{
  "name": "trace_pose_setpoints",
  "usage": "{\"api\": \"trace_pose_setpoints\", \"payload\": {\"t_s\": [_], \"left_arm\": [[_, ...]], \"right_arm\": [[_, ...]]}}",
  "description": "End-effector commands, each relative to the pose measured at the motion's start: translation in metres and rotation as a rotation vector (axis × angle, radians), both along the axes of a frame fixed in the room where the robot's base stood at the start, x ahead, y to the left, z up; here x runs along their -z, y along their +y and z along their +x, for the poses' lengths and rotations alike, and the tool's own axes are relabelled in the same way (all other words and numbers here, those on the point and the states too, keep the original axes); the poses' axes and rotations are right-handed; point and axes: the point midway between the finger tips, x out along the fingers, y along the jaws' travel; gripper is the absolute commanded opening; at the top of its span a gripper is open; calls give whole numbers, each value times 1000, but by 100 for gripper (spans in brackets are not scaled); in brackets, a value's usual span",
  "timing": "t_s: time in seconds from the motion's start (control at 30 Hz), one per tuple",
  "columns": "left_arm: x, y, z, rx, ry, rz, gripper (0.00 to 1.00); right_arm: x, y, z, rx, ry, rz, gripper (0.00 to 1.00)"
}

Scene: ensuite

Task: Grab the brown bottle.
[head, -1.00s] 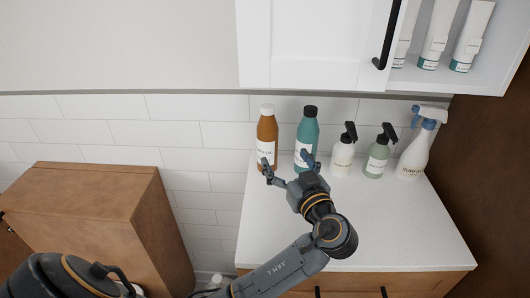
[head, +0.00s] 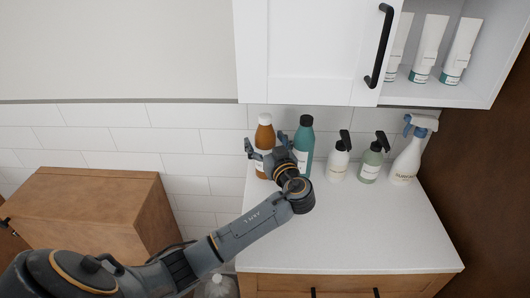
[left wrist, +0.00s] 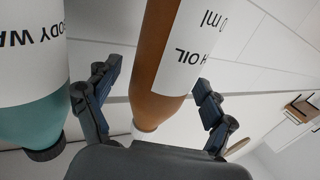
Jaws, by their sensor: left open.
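The brown bottle (head: 264,133) has a white cap and a white label and stands upright at the back left of the white counter. My left gripper (head: 266,143) is open in front of it, with its fingers spread to either side of the bottle. In the left wrist view the picture is upside down, and the brown bottle (left wrist: 160,60) shows between the two open fingers, its cap partly hidden behind the gripper body. I cannot tell whether either finger touches it. My right gripper is not in view.
A teal bottle (head: 304,148) stands just right of the brown one, close to my left gripper. Two pump bottles (head: 338,163) (head: 372,164) and a spray bottle (head: 408,160) stand further right. A white wall cabinet (head: 310,50) hangs above. The counter front (head: 350,235) is clear.

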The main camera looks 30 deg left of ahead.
Motion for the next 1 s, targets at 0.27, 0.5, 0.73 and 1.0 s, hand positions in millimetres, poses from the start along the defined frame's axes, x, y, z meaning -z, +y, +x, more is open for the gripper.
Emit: {"api": "trace_pose_setpoints", "payload": {"t_s": [0.27,0.5,0.73,1.0], "left_arm": [[1,1,1,1,0,-1,77],[1,1,1,1,1,-1,28],[-1,1,1,1,-3,1,0],[-2,0,0,1,-3,0,0]], "right_arm": [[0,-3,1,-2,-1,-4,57],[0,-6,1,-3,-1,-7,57],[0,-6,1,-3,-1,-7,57],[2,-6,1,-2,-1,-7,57]]}}
